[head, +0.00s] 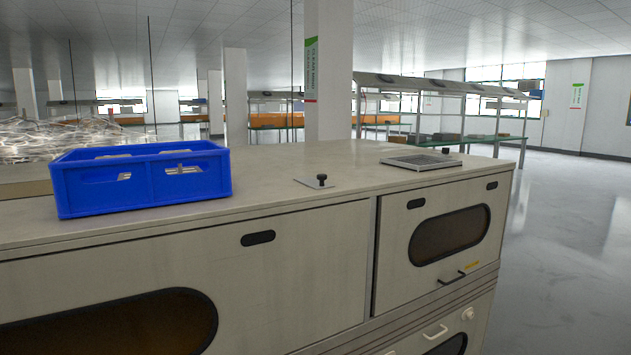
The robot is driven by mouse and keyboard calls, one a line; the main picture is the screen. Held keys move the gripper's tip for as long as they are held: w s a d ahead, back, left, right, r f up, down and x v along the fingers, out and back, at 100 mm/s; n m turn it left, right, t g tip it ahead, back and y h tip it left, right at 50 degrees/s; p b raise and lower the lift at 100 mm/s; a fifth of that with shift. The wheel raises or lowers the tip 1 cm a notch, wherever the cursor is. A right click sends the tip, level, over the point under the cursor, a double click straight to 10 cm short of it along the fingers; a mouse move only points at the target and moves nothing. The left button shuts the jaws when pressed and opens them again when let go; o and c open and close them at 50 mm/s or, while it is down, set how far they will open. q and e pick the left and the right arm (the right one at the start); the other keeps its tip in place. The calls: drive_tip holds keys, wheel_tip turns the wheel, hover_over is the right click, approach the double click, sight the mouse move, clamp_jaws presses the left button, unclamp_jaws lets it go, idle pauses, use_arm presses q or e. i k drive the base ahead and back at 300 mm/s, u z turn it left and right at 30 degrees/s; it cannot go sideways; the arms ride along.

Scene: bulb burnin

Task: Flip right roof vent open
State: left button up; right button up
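The right roof vent (421,162) is a grey framed grille on the cabinet's pale top, near its right end. It looks to lie flat, or nearly so. Neither of my grippers is in the head view.
A blue crate (140,185) stands on the left of the cabinet top (265,185). The front has two doors with dark oval windows and a black handle (452,278). A white pillar rises behind. Open floor (570,240) lies at the right.

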sight(318, 183)
drive_tip(key=u, duration=0.25)
drive_tip(key=i, duration=0.8)
drive_tip(key=u, duration=0.6)
